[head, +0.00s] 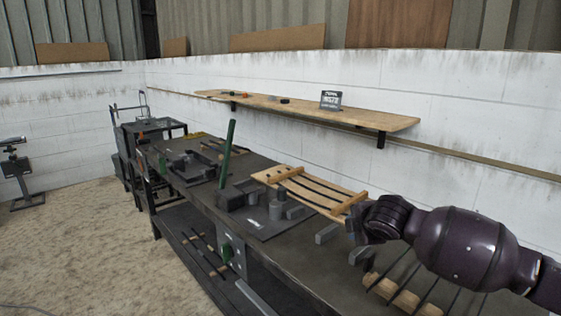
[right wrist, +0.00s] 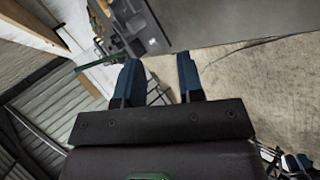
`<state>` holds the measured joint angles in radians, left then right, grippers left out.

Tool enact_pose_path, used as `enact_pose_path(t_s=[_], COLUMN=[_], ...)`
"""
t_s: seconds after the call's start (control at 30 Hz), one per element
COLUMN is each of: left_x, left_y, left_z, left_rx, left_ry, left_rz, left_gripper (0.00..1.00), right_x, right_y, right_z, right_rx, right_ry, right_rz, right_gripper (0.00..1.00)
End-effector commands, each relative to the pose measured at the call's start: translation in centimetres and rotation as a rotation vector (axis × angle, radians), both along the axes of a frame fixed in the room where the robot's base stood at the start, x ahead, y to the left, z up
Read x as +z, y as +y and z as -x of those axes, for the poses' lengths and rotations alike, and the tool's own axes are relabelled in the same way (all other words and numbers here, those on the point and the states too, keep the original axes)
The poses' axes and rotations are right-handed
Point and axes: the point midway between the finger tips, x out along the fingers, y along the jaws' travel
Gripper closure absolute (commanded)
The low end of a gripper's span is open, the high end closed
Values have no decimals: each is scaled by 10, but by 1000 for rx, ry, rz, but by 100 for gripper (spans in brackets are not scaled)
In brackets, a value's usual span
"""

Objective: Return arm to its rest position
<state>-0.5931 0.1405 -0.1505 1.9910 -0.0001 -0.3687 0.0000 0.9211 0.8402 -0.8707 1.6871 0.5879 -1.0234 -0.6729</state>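My right arm (head: 465,245) reaches in from the right of the head view, over the workbench. Its gripper (head: 342,245) hangs near the front side of a slatted wooden rack, with two grey fingers spread apart. In the right wrist view the gripper (right wrist: 158,77) shows two blue-grey fingers with a clear gap and nothing between them.
The dark workbench (head: 285,252) runs along the white wall. It bears the wooden rack (head: 318,192), a grey block fixture (head: 265,222) and a tilted green bar (head: 227,150). A second rack (head: 405,300) lies below my right arm. A wooden shelf (head: 300,108) hangs above.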

Motion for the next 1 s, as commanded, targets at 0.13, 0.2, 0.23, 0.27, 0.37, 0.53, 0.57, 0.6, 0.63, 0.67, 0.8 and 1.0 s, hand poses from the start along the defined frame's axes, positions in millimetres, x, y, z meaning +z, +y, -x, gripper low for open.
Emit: enact_pose_path(t_s=[0.13, 0.2, 0.23, 0.27, 0.37, 0.53, 0.57, 0.6, 0.63, 0.67, 0.8, 1.0], left_x=[-2, -3, -4, -4, -5, -4, -4, -4, -4, -4, -3, -2], left_y=[1, 1, 2, 2, 2, 2, 2, 2, 2, 2, 2, 1], left_z=[4, 6, 7, 8, 10, 8, 8, 7, 7, 6, 4, 2], left_rx=[2, 3, 4, 4, 4, 4, 4, 3, 3, 2, 2, 0], left_ry=[7, 12, 14, 16, 19, 17, 16, 15, 14, 13, 9, 5], left_rz=[0, -1, -1, -1, -2, -2, -2, -3, -3, -2, -2, -2], left_gripper=[57, 57, 57, 57, 57, 57, 57, 57, 57, 57, 57, 57], right_x=[-8, -13, -16, -19, -30, -50, -55, -61, -65, -70, -96, -139], right_y=[36, 48, 52, 56, 63, 60, 57, 54, 51, 48, 28, -8], right_z=[14, 23, 27, 32, 48, 77, 82, 89, 95, 101, 129, 175], right_rx=[-13, -23, -29, -38, -67, -139, -156, -178, -193, -213, -307, -465], right_ry=[-70, -90, -96, -101, -113, -125, -127, -129, -132, -134, -145, -161], right_rz=[-273, -396, -450, -501, -667, -902, -936, -982, -1011, -1041, -1150, -1230], right_gripper=[65, 65, 65, 65, 65, 65, 65, 65, 65, 65, 65, 65])
